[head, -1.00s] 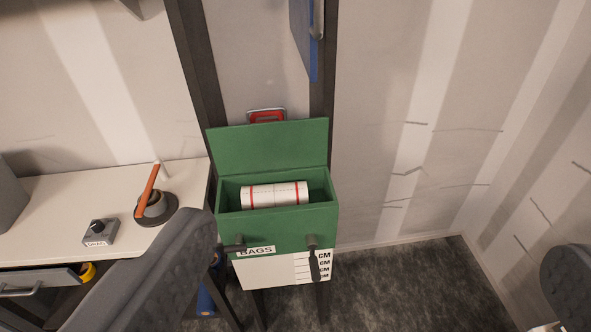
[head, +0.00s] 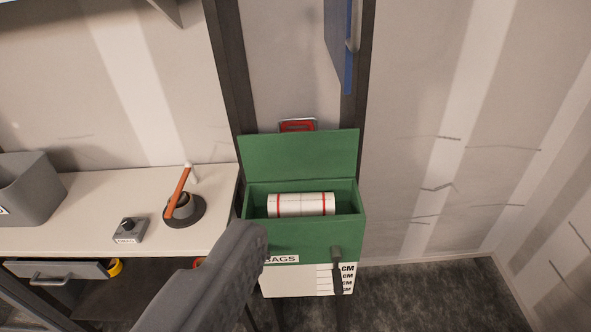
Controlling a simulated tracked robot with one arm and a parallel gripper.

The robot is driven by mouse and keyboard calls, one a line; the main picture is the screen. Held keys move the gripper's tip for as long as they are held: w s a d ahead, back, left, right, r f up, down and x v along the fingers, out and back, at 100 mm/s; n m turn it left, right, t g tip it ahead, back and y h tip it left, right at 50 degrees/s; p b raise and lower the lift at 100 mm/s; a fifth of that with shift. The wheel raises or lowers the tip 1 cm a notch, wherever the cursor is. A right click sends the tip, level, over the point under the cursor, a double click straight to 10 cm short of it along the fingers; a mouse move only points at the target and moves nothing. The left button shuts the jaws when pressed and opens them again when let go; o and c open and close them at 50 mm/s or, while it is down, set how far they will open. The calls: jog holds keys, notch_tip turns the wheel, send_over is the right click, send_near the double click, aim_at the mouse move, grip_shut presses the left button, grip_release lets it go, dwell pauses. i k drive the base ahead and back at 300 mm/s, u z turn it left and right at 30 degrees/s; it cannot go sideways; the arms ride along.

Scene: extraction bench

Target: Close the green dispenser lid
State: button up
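The green dispenser (head: 318,237) stands in the middle of the head view, with a white lower front and a partly covered "BAGS" label. Its green lid (head: 302,156) is open and stands up at the back, leaning slightly rearward. A white roll with red bands (head: 301,204) lies inside the open box. One grey padded finger of my gripper (head: 215,280) shows at the lower middle-left. Its tip is in front of the dispenser's left front edge and hides part of it. I cannot tell whether it touches. The other finger is not visible, and nothing held is seen.
A white bench (head: 85,205) on the left holds a grey bin (head: 28,190), a small switch box (head: 128,229) and a round base with an orange lever (head: 180,187). Dark posts (head: 232,75) flank the dispenser. A blue panel (head: 340,45) hangs above. Floor at right is clear.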

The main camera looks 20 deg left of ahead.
aim_at(316, 154)
jog(key=z, duration=0.05)
jog(key=k, duration=0.65)
jog(key=z, duration=0.1)
jog(key=i, duration=1.55)
jog(key=u, duration=0.7)
